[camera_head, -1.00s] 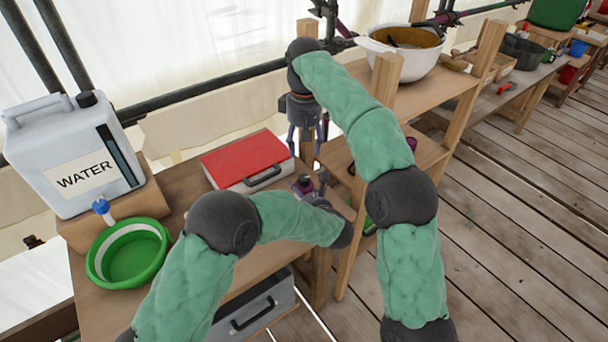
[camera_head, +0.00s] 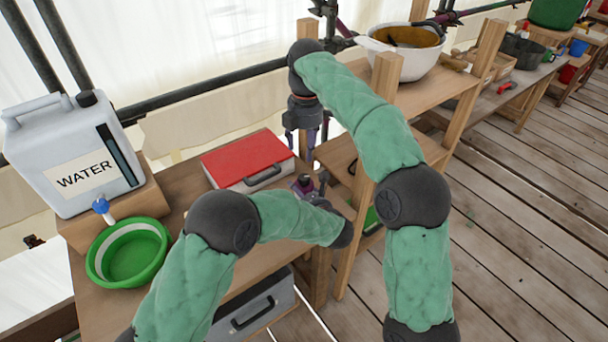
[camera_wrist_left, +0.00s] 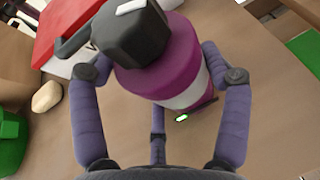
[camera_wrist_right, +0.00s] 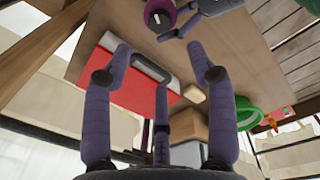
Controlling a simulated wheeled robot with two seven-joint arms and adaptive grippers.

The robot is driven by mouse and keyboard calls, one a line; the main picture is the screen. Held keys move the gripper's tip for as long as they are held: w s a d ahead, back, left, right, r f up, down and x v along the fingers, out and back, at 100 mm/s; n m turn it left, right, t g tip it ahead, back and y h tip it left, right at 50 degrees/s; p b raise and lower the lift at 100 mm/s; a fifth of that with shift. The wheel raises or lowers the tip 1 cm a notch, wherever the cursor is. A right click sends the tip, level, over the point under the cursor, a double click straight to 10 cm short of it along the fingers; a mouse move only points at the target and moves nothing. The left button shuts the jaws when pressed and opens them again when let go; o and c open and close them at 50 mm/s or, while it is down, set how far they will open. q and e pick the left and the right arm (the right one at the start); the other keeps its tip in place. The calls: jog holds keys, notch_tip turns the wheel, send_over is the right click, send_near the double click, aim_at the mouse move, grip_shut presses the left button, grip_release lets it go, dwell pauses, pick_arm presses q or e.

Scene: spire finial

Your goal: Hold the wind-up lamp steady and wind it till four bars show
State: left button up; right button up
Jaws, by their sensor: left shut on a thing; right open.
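The wind-up lamp (camera_wrist_left: 175,75) is magenta with a pale band and a dark faceted top bearing a white mark. It stands on the wooden table and is small in the head view (camera_head: 303,186). A lit green mark (camera_wrist_left: 181,118) shows low at the lamp's side; I cannot count bars. My left gripper (camera_wrist_left: 158,95) is shut around the lamp's body, its fingers on both sides. My right gripper (camera_head: 304,140) is open and empty, above and beyond the lamp. In the right wrist view the lamp (camera_wrist_right: 160,14) is at the top edge, apart from my right fingers (camera_wrist_right: 160,60).
A red-lidded case (camera_head: 247,160) lies behind the lamp. A water can (camera_head: 70,150) and a green basin (camera_head: 130,253) are at the left. A wooden shelf post (camera_head: 364,190) stands close right of the lamp, and a white bowl (camera_head: 402,58) sits on the shelf.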

aim_at(304, 177)
jog(key=f, duration=1.2)
jog(key=shift+w, duration=0.25)
jog(key=c, duration=1.2)
